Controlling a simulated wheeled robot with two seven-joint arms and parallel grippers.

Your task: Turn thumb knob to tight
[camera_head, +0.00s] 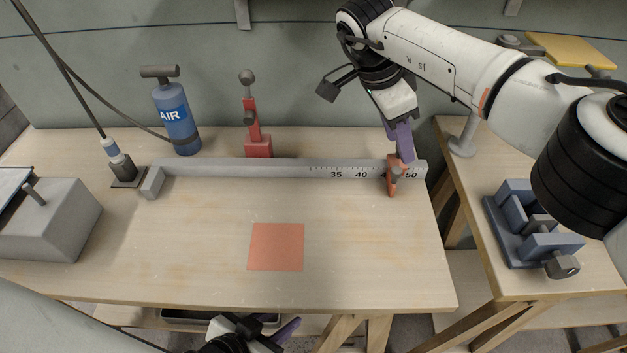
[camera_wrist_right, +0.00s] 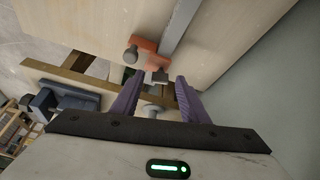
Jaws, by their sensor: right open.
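An orange clamp (camera_head: 392,187) sits around the right end of a grey bar with a printed scale (camera_head: 270,169), near the 45 to 50 marks. In the right wrist view the orange clamp (camera_wrist_right: 145,44) carries a round grey knob (camera_wrist_right: 130,54), which looks like the thumb knob. My right gripper (camera_head: 405,154) reaches down just behind the clamp. Its purple fingers (camera_wrist_right: 157,92) are apart, with nothing held between them; the knob shows beyond and left of the fingertips. My left gripper (camera_head: 274,335) is low at the table's front edge, partly cut off.
A blue air bottle (camera_head: 177,118) and a red stand (camera_head: 257,140) are behind the bar. A grey box (camera_head: 48,222) is at the left. An orange square (camera_head: 277,247) lies on clear tabletop. A blue vise-like fixture (camera_head: 527,226) sits on the right table.

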